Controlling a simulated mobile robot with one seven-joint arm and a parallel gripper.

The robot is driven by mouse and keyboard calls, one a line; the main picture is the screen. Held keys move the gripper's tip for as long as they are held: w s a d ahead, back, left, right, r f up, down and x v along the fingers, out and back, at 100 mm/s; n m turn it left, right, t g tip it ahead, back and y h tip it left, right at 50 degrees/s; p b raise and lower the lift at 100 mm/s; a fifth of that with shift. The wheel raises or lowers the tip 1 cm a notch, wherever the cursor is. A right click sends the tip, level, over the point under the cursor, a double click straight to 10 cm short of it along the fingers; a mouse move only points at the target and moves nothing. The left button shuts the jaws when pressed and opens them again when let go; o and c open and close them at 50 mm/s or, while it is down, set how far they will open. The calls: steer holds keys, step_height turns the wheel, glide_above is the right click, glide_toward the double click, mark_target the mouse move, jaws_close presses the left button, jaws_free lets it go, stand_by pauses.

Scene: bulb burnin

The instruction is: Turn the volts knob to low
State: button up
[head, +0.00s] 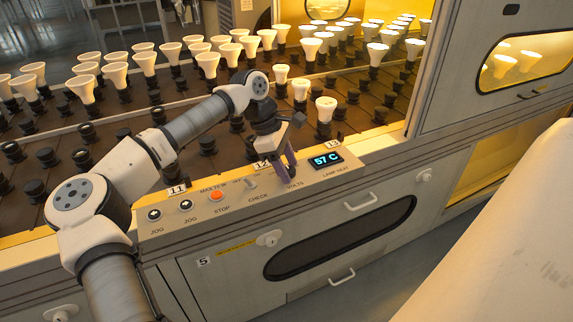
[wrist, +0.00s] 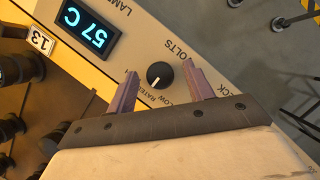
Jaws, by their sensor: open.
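The volts knob (wrist: 159,75) is a small round black knob with a white pointer mark, on the sloping pale control panel (head: 215,222). In the wrist view the panel's lettering appears inverted, with VOLTS on one side of the knob and LOW and RATED on the other. I cannot tell exactly which label the pointer meets. My gripper (wrist: 161,84) is open, with one purple finger on each side of the knob and gaps between. In the head view my gripper (head: 288,163) is over the panel above the VOLTS label and hides the knob.
The panel also carries a CHECK switch (head: 250,183), an orange STOP button (head: 215,196), two JOG buttons and a lit 57 C display (head: 326,160). Behind it are rows of bulbs on dark sockets. Door handles (head: 359,201) project from the cabinet front below.

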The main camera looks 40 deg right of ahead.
steer(key=shift+c, duration=0.3)
steer(key=c, duration=0.9)
steer(key=shift+n, duration=0.3)
steer(key=n+t+h+b, duration=0.1)
steer(key=n, duration=0.2)
steer(key=shift+a+f, duration=0.1)
steer(key=shift+s+n+t+h+b, duration=0.15)
steer(key=shift+n+t+b, duration=0.35)
steer(key=shift+n, duration=0.55)
steer(key=shift+n+t+h+b, duration=0.15)
steer(key=shift+n+t+b, duration=0.15)
steer(key=shift+n+b, duration=0.55)
steer(key=shift+n, duration=0.4)
steer(key=o, duration=1)
steer(key=shift+c, duration=0.2)
